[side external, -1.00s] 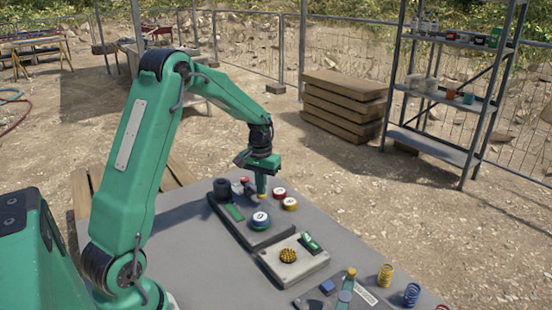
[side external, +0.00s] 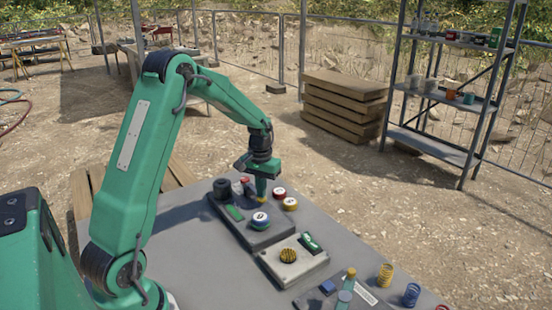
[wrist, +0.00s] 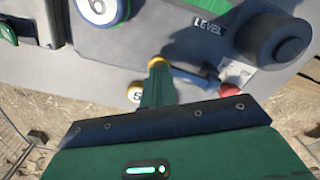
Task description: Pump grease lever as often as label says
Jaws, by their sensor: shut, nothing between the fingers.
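My gripper (side external: 262,197) is shut and empty, pointing down at a yellow round part (side external: 261,200) on the dark panel (side external: 222,217). In the wrist view the closed fingertips (wrist: 158,68) overlap the yellow part (wrist: 159,61); I cannot tell whether they press it.
A dark cylinder (wrist: 275,40) stands near the red knob. A blue-ringed round cap with a digit (side external: 260,218), a red cap (side external: 280,192) and a yellow cap (side external: 290,203) are close by.

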